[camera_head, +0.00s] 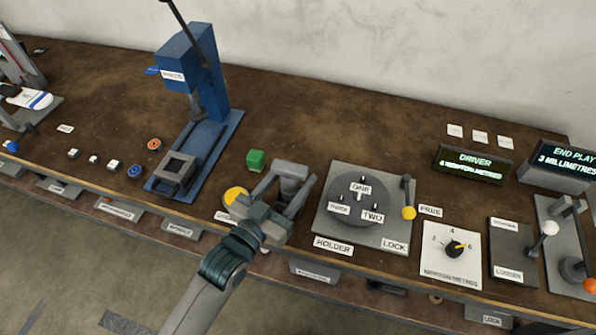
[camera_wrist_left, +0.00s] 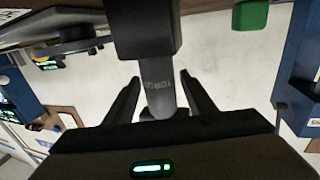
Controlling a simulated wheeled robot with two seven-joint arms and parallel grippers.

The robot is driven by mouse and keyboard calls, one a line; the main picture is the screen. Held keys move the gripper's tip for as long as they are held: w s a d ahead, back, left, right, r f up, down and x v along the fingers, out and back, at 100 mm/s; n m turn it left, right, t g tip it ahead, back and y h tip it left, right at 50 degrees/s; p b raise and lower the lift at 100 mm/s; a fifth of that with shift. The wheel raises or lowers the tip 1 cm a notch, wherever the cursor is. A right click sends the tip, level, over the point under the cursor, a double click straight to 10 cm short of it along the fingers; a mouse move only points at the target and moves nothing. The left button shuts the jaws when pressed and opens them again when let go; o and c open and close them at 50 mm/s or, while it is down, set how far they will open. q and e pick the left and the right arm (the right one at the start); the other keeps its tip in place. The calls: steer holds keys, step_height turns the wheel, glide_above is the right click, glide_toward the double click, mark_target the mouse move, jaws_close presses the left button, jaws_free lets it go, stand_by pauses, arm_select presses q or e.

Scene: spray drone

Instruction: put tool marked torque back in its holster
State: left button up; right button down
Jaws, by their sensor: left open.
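The tool marked torque shows in the left wrist view (camera_wrist_left: 157,88) as a grey handle with part of its lettering readable, below a dark block-shaped end. In the head view a grey block-shaped end (camera_head: 291,170), which seems to be the same tool, stands at my left gripper (camera_head: 286,190). The gripper is open, with one finger on each side of the handle. In the left wrist view a gap shows between handle and fingers. The tool's lower part is hidden by the gripper in the head view. I cannot make out which place is its holster. My right gripper is not in view.
A green cube (camera_head: 256,160) and a yellow disc (camera_head: 236,194) are close to the gripper. A blue press (camera_head: 208,75) stands to the left. A round holder fixture (camera_head: 355,200) with a yellow-knobbed lever lies just right. Labelled parts line the bench's front edge.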

arm_select(q)
steer(key=b+v, duration=0.2)
steer(key=v, duration=0.7)
steer(key=shift+s+a, duration=0.1)
steer(key=shift+s, duration=0.1)
stand_by(0.5)
